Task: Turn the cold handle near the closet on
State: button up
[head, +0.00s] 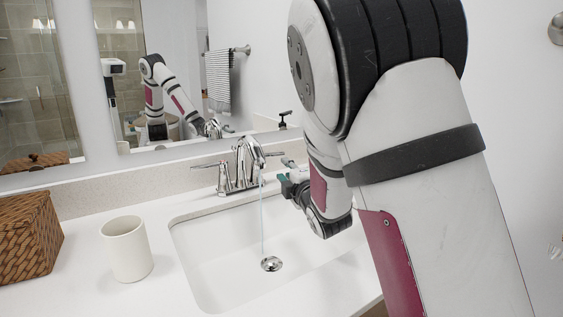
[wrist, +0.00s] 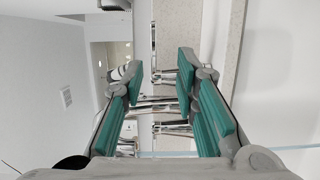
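The chrome faucet (head: 247,160) stands behind the sink. Its left lever handle (head: 209,165) points left, and its right lever handle (head: 273,154) points right, partly hidden near my gripper. A thin stream of water (head: 262,220) falls from the spout towards the drain. My gripper (head: 288,183) is just right of the faucet, in front of the right handle. In the wrist view its teal fingers are apart with a clear gap (wrist: 159,80), and chrome faucet parts (wrist: 166,77) show in and beyond that gap. I cannot tell whether a finger touches the handle.
The white sink basin (head: 215,250) lies below my gripper. A white cup (head: 127,250) and a woven basket (head: 28,236) stand on the counter at left. A mirror (head: 180,40) behind reflects my arm. A dark-topped soap dispenser (head: 285,117) shows at the back.

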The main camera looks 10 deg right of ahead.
aim_at(277, 155)
jog(key=shift+d+n+g+y+p, duration=0.7)
jog(key=shift+d+n+y+p, duration=1.35)
jog(key=shift+d+y, duration=0.8)
jog(key=shift+y, duration=0.35)
jog(key=x, duration=0.8)
jog(key=b+x, duration=0.1)
jog(key=x, duration=0.4)
jog(key=shift+a+r, duration=0.3)
jog(key=shift+a, duration=0.1)
grip_shut()
